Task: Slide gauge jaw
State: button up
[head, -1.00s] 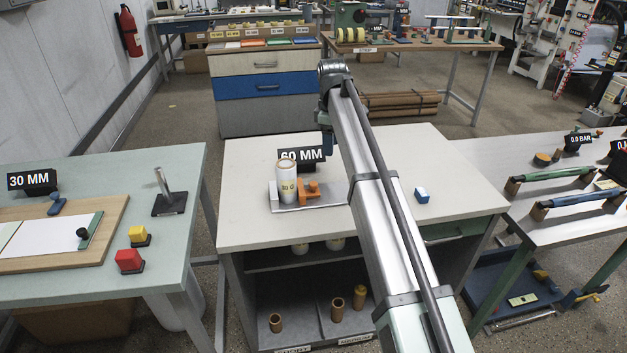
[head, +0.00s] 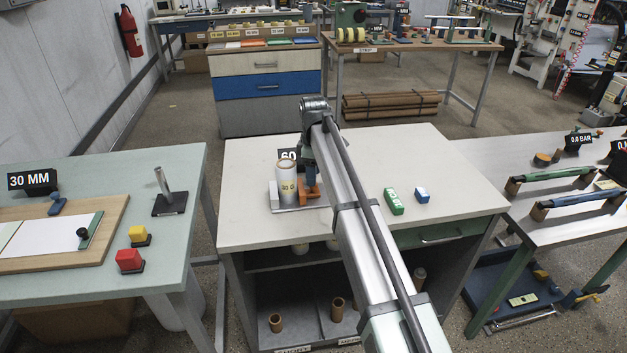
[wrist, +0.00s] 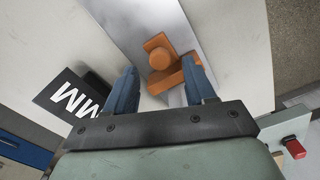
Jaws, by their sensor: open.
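The orange gauge jaw (head: 312,192) with a round knob (wrist: 161,60) stands on the grey metal gauge plate (head: 297,209) on the middle bench. A white roll (head: 286,182) marked "30 G" stands upright on the plate, left of the jaw in the head view. My gripper (wrist: 164,88) is open, pointing down at the jaw, with the knob just ahead of and between its two blue fingers in the wrist view. I cannot tell whether the fingers touch the jaw. A black "60 MM" sign (wrist: 72,97) stands behind the plate, partly hidden by my arm in the head view.
A green block (head: 394,202) and a blue block (head: 422,195) lie on the bench to the right. The bench top (head: 250,220) is otherwise mostly clear. A left table (head: 60,290) holds a "30 MM" sign and coloured blocks.

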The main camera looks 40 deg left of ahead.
aim_at(309, 189)
jog(key=shift+f, duration=1.55)
grip_shut()
